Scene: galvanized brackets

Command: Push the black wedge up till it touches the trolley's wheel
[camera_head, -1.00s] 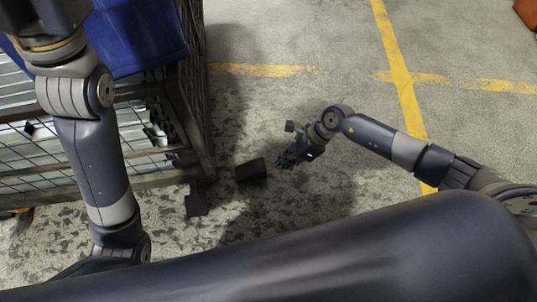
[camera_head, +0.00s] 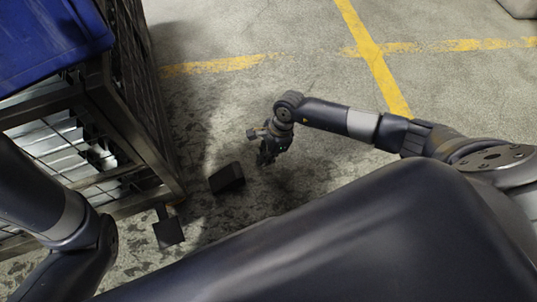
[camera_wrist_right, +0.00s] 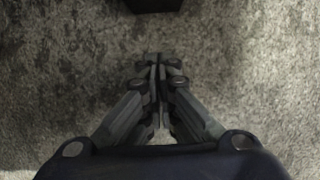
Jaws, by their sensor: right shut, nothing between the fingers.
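The black wedge (camera_head: 227,178) lies on the concrete floor beside the near corner of the wire-sided trolley (camera_head: 128,110), with a gap between them. A dark block-like part (camera_head: 168,230), perhaps the trolley's wheel, shows below that corner; I cannot tell for sure. My right gripper (camera_head: 265,159) is to the right of the wedge, low near the floor, apart from it. In the right wrist view its fingers (camera_wrist_right: 155,60) are shut together and empty. The edge of a dark block, likely the wedge (camera_wrist_right: 153,5), shows at the top, ahead of the fingertips. My left gripper is out of view.
A blue bin (camera_head: 50,45) sits on the trolley. Yellow floor lines (camera_head: 372,55) cross behind my right arm. A grey object (camera_head: 518,8) lies at the far right corner.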

